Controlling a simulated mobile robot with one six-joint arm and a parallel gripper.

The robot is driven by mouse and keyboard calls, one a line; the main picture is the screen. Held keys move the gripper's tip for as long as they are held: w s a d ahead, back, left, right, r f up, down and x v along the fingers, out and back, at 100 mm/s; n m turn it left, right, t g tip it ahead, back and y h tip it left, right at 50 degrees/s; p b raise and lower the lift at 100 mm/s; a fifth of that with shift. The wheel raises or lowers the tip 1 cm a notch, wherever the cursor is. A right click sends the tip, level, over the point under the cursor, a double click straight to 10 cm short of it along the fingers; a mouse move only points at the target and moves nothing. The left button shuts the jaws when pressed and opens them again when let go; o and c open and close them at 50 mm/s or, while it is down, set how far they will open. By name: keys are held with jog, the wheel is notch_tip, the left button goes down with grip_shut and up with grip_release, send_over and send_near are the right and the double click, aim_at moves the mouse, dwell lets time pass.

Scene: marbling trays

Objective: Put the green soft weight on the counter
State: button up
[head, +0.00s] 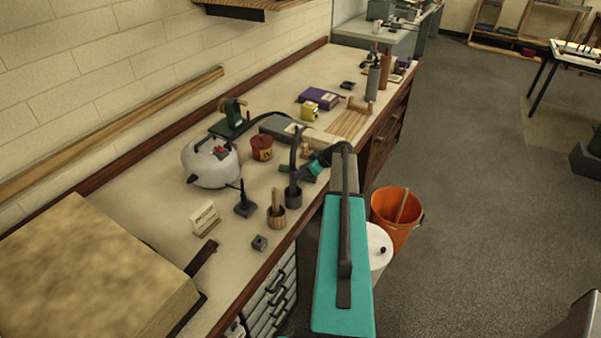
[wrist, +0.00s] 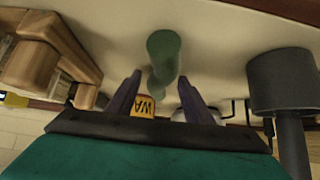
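The green soft weight (wrist: 163,50) lies on the cream counter (wrist: 225,35), in the wrist view just ahead of my gripper. It is a rounded, narrow-waisted green shape. My gripper (wrist: 158,92) is open, with one dark finger on each side of the weight's near end and a visible gap to both. In the head view my gripper (head: 308,170) is low over the counter (head: 165,262) near its front edge. A bit of green (head: 285,171) shows beside it, and my arm hides much of that spot.
A dark grey pot (wrist: 282,80) stands close on the right in the wrist view, and a wooden piece (wrist: 45,55) on the left. An orange bucket (head: 390,222) stands on the floor.

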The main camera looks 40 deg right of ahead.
jog(key=shift+r, duration=0.1)
jog(key=shift+s+r, duration=0.35)
jog(key=shift+s, duration=0.15)
jog(key=b+v, duration=0.3)
jog(key=v, duration=0.7)
jog(key=shift+s+d+r+b, duration=0.15)
jog(key=shift+s+r+b, duration=0.05)
jog(key=shift+r+b, duration=0.15)
dwell(0.4)
